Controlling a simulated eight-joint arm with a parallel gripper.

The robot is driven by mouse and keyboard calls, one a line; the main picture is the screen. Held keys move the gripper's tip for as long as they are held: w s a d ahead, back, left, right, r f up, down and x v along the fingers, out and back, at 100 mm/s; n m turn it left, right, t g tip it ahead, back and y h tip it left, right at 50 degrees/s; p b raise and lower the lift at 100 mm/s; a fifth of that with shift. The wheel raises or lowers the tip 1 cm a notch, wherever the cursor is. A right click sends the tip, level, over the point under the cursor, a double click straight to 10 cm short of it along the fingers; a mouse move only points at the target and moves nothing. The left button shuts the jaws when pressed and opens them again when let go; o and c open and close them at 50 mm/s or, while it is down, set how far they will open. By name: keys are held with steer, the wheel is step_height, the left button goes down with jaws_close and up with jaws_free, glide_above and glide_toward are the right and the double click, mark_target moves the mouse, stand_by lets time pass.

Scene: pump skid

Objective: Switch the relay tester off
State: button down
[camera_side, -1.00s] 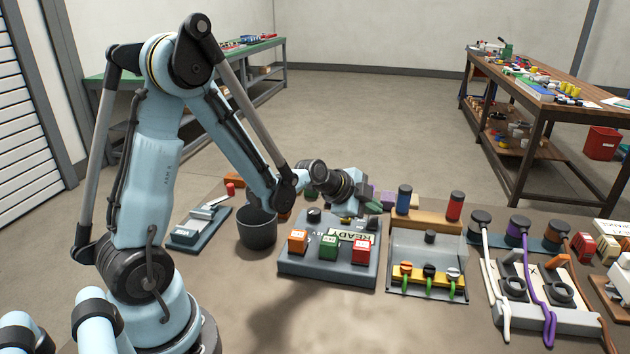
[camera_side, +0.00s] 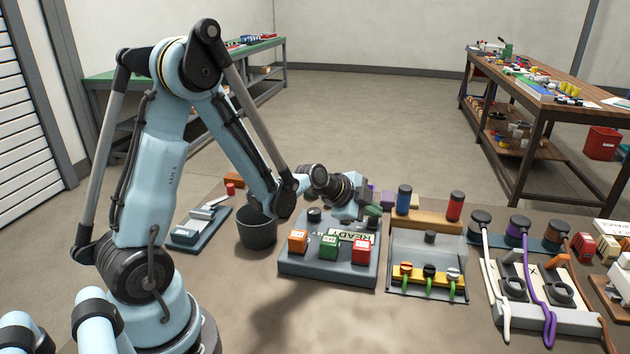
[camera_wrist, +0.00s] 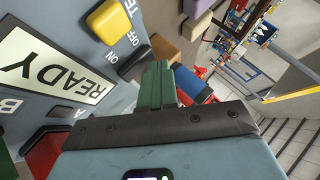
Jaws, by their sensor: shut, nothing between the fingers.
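The relay tester is a grey sloped box (camera_side: 325,270) in the middle of the side view, with orange, green and red blocks along its front. Its display (camera_wrist: 55,68) reads READY. My gripper (camera_side: 373,211) is above the tester's back right part. In the side view my gripper hides the switch.
A dark bin (camera_side: 257,232) stands left of the tester. A grey tray with yellow terminals (camera_side: 428,277) is close on its right. A wooden block with blue and red cylinders (camera_side: 425,216) stands behind that tray. The floor in front of the tester is clear.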

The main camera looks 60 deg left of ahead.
mark_target(370, 224)
stand_by(0.5)
steer(key=shift+d+r, duration=0.1)
steer(key=shift+r, duration=0.6)
steer(key=shift+s+d+r, duration=0.15)
steer(key=shift+r, duration=1.1)
steer(key=shift+s+d+r, duration=0.1)
steer(key=shift+s+r, duration=0.05)
steer(key=shift+r, duration=1.1)
steer(key=shift+s+d, duration=0.1)
steer(key=shift+s, duration=0.05)
steer(key=s+d+r+n+g, duration=0.1)
steer(key=s+d+n, duration=0.2)
steer(key=s+n, duration=0.2)
steer(key=s+d+r+n+g, duration=0.1)
steer(key=s+d+n, duration=0.3)
steer(key=s, duration=0.7)
steer(key=shift+s+r+n+g+y, duration=0.4)
steer(key=shift+n+g, duration=0.2)
steer(key=shift+n, duration=0.6)
